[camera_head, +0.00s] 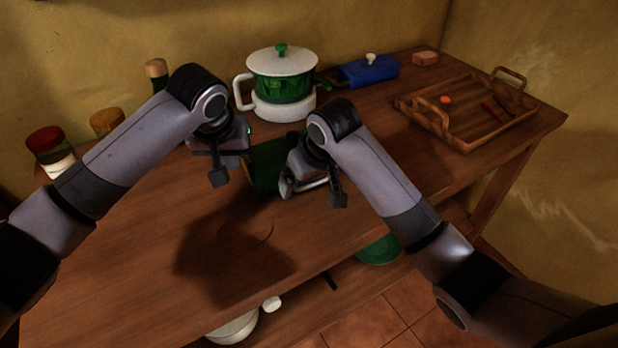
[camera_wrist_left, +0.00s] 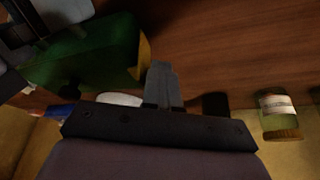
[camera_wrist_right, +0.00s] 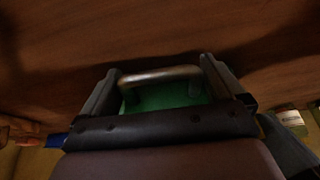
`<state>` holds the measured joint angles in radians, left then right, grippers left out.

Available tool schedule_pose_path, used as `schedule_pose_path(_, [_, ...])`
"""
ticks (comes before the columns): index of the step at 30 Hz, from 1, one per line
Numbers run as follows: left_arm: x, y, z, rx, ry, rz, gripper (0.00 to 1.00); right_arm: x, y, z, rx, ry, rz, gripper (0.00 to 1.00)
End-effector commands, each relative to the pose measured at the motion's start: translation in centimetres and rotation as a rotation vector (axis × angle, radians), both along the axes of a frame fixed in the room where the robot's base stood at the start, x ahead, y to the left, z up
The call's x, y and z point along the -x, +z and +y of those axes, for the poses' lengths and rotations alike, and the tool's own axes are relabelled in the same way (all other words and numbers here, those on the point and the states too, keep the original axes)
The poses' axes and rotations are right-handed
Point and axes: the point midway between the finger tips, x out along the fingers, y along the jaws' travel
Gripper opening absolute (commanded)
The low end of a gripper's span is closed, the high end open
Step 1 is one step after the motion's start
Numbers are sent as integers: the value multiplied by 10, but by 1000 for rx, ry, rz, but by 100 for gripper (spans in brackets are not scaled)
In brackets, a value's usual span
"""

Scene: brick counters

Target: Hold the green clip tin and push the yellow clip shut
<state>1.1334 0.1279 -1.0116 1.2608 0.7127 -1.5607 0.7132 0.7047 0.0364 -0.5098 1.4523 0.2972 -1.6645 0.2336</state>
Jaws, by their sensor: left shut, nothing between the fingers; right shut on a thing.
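The green clip tin (camera_head: 267,163) is on or just above the wooden counter, between my two grippers, partly hidden by the right one. In the left wrist view the tin (camera_wrist_left: 85,58) has the yellow clip (camera_wrist_left: 145,58) at its end facing my left gripper. My right gripper (camera_head: 312,190) is shut on the tin; in the right wrist view the tin's green face (camera_wrist_right: 165,97) and a metal handle (camera_wrist_right: 160,75) lie between its fingers. My left gripper (camera_head: 219,178) is shut and empty, its fingertips (camera_wrist_left: 162,75) close beside the yellow clip. I cannot tell whether they touch.
Behind stand a white and green pot (camera_head: 282,75), a blue box (camera_head: 368,71) and a pink block (camera_head: 425,58). A wooden tray (camera_head: 465,140) is at right. Jars (camera_head: 50,150) and a bottle (camera_head: 156,72) stand at left. The front counter is clear.

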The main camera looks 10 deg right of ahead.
Motion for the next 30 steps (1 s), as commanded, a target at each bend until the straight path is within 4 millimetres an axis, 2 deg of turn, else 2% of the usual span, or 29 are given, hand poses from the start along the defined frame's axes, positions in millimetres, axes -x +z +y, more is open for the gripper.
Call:
schedule_pose_path(7, [-1, 5, -3, 2, -2, -1, 0, 2, -2, 1, 3, 7, 6, 55])
schedule_pose_path(30, [3, 77, 8, 0, -1, 0, 0, 2, -2, 1, 2, 5, 6, 55])
